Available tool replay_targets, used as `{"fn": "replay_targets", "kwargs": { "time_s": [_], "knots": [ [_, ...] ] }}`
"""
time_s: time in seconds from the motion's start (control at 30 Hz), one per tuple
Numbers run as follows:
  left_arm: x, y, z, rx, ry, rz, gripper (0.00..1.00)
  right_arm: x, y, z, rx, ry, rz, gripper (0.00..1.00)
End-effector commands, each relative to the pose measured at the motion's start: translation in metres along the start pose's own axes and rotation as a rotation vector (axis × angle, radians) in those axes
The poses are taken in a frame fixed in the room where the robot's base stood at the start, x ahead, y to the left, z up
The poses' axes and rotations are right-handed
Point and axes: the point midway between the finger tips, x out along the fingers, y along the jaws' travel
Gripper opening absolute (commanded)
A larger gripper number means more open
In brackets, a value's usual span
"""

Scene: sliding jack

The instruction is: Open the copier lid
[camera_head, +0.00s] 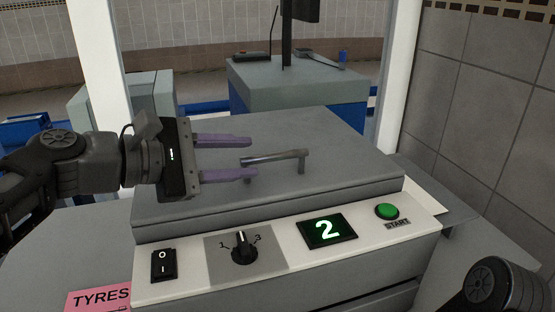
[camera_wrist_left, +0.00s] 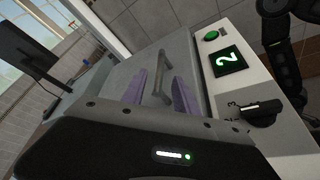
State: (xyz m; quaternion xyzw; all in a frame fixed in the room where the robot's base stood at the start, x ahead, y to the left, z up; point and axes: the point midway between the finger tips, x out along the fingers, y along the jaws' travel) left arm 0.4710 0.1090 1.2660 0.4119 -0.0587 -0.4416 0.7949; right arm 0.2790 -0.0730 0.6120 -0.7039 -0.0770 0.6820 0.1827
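The copier lid (camera_head: 340,172) is a flat grey slab lying shut on the copier. A metal bar handle (camera_head: 275,158) stands up from the lid; it also shows in the left wrist view (camera_wrist_left: 161,78). My left gripper (camera_head: 252,158) reaches in from the left above the lid, its two purple fingers spread open. The handle's left end lies at the gap between the fingertips, and I cannot tell if they touch. In the left wrist view the handle shows between the fingers. My right arm shows at the lower right; its gripper is out of view.
The white front panel (camera_head: 178,285) carries a black rocker switch (camera_head: 163,264), a dial (camera_head: 243,247), a display reading 2 (camera_head: 327,230) and a green start button (camera_head: 387,211). A pink TYRES label (camera_head: 98,298) is at lower left. A tiled wall (camera_head: 475,105) stands at right.

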Motion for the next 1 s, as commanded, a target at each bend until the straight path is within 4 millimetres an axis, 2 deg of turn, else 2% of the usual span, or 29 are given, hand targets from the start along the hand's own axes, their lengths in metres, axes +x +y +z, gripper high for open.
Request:
{"fn": "replay_targets", "kwargs": {
  "time_s": [0.23,0.37,0.8,1.0],
  "knots": [
    [0.001,0.001,0.000,0.000,0.000,0.000,0.36,-0.001,0.000,0.000,0.000,0.000,0.000,0.00],
    [0.008,0.001,0.001,0.001,0.000,-0.001,0.36,-0.002,-0.001,0.000,0.000,0.000,0.000,0.00],
    [0.069,0.001,0.001,0.000,0.001,-0.002,0.36,-0.010,-0.004,0.000,0.000,0.000,0.000,0.00],
    [0.078,0.001,0.000,0.000,0.001,0.001,0.36,-0.010,-0.004,0.000,0.000,0.000,0.000,0.00]
  ]
}}
